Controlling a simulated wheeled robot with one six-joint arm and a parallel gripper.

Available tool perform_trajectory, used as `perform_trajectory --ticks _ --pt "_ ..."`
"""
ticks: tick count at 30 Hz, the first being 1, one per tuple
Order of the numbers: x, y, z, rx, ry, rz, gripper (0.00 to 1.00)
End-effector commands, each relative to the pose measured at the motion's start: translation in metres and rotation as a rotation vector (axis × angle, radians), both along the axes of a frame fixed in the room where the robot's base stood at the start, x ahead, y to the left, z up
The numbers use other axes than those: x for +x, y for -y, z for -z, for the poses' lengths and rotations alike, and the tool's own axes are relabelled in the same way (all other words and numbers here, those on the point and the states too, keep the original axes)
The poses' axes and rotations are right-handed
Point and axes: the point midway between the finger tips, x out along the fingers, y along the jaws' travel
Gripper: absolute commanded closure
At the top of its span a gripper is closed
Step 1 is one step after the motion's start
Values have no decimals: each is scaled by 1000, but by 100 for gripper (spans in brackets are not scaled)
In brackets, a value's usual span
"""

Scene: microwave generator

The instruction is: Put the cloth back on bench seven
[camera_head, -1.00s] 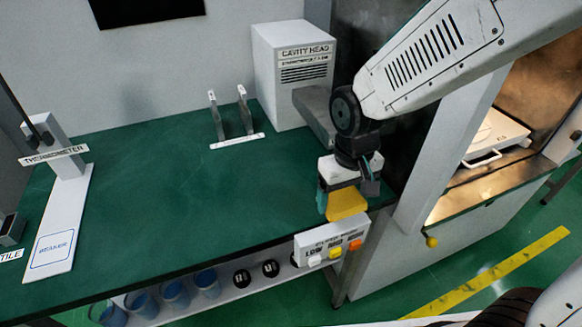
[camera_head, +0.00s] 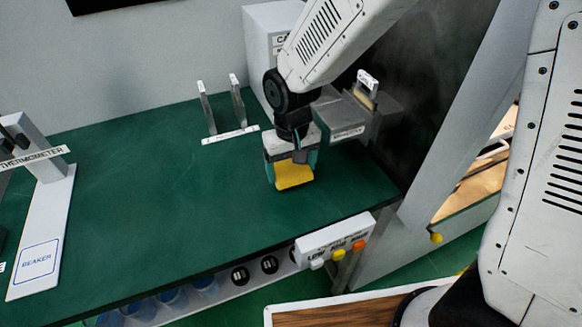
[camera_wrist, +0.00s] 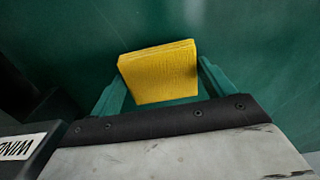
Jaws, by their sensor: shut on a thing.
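My gripper (camera_head: 291,168) is shut on the yellow cloth (camera_head: 294,176), which looks like a folded square pad. The cloth hangs below the fingers over the right part of the green bench top (camera_head: 150,195). In the wrist view, the cloth (camera_wrist: 160,72) sits between the two green fingers (camera_wrist: 162,90), with green bench surface beyond it. I cannot tell whether the cloth touches the bench. No number seven is readable on the bench.
A grey box (camera_head: 258,45) and a bracketed grey unit (camera_head: 345,112) stand behind and right of my gripper. A two-post rack (camera_head: 230,134) stands at the back. A thermometer stand (camera_head: 45,175) is at left. A button panel (camera_head: 333,240) is on the front edge. The middle bench is clear.

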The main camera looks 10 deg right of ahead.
Motion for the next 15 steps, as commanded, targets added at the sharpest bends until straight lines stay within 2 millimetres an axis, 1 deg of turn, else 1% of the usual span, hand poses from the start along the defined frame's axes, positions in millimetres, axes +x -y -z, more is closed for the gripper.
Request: perform_trajectory --ticks 1,3,10,14,15 --pt "-1 -1 8 -2 -4 -2 41" --pt "-1 -1 13 -1 -2 -3 41" --pt "-1 -2 13 0 0 -4 41" --pt "-1 -2 17 0 0 -4 41" --pt "-1 -2 16 0 1 -4 8"
